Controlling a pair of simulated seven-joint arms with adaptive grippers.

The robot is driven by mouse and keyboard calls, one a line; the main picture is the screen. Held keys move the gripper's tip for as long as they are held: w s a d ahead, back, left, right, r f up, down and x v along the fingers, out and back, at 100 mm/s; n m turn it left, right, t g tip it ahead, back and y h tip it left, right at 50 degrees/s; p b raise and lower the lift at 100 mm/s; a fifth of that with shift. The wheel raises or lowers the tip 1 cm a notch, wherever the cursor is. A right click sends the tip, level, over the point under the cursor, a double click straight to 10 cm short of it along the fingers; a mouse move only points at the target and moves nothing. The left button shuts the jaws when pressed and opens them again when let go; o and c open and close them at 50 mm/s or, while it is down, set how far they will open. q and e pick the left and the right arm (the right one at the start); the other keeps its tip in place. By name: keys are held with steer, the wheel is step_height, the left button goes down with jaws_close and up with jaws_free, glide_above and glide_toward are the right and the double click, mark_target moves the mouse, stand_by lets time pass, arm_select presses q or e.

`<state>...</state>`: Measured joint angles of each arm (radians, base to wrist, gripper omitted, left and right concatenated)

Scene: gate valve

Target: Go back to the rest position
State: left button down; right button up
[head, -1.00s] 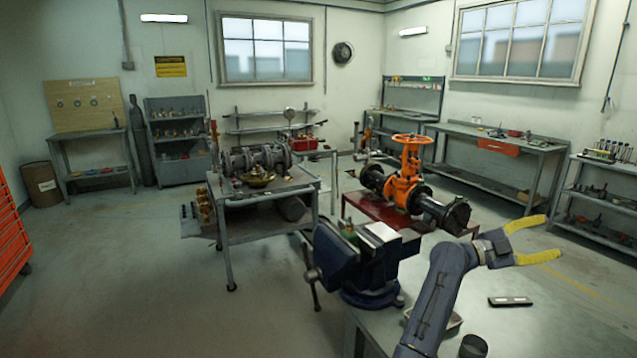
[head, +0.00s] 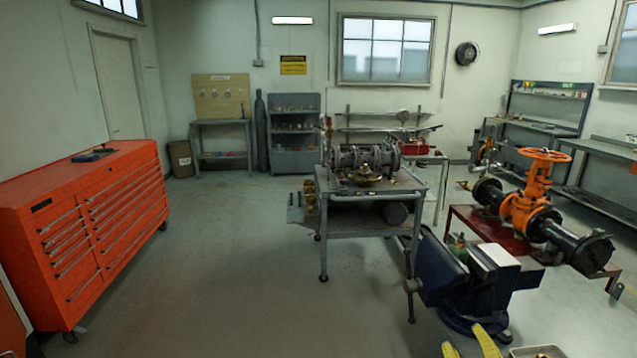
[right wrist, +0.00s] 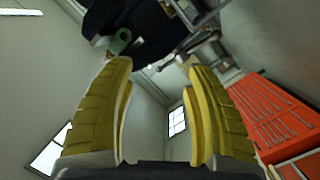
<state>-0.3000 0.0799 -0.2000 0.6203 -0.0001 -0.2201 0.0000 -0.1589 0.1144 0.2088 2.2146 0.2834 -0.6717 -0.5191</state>
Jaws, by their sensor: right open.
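My right gripper (head: 468,344) shows only as two yellow fingertips at the bottom edge of the head view, just below the blue vise (head: 455,285). In the right wrist view the two yellow fingers (right wrist: 155,105) stand wide apart with nothing between them, so it is open and empty. The dark body of the vise (right wrist: 140,25) appears at the top of that view beyond the fingertips. The orange gate valve (head: 527,200) stands on a red stand at the right, apart from the gripper. My left gripper is not in view.
A red tool cabinet (head: 90,225) stands at the left. A grey metal table (head: 345,225) with pipe parts is in the middle. A small tray (head: 537,352) lies at the bottom edge beside my right gripper. The floor between cabinet and table is clear.

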steer(key=s+a+f+g+h, duration=0.1)
steer(key=s+a+f+g, duration=0.15)
steer(key=s+f, duration=0.4)
steer(key=s+a+f+g, duration=0.1)
steer(key=s+f+g, duration=0.3)
steer(key=s, duration=0.6)
steer(key=s+a+f+g+h, duration=0.1)
steer(key=s+a+f+g, duration=0.15)
steer(key=s+f, duration=0.45)
steer(key=s+a+f+g+y, duration=0.2)
steer(key=s+a+f, duration=0.1)
steer(key=f, duration=1.2)
steer(key=s+a+f+g+y, duration=0.1)
steer(key=s+a+f+g, duration=0.1)
steer(key=f, duration=1.4)
steer(key=s+f+m+g+y, duration=0.1)
steer(key=s+f+m+g, duration=0.1)
steer(key=s+f, duration=1.7)
steer(key=s+m, duration=0.1)
steer(key=s, duration=0.1)
steer(key=shift+s+f+g, duration=0.15)
steer(key=shift+s+g, duration=0.15)
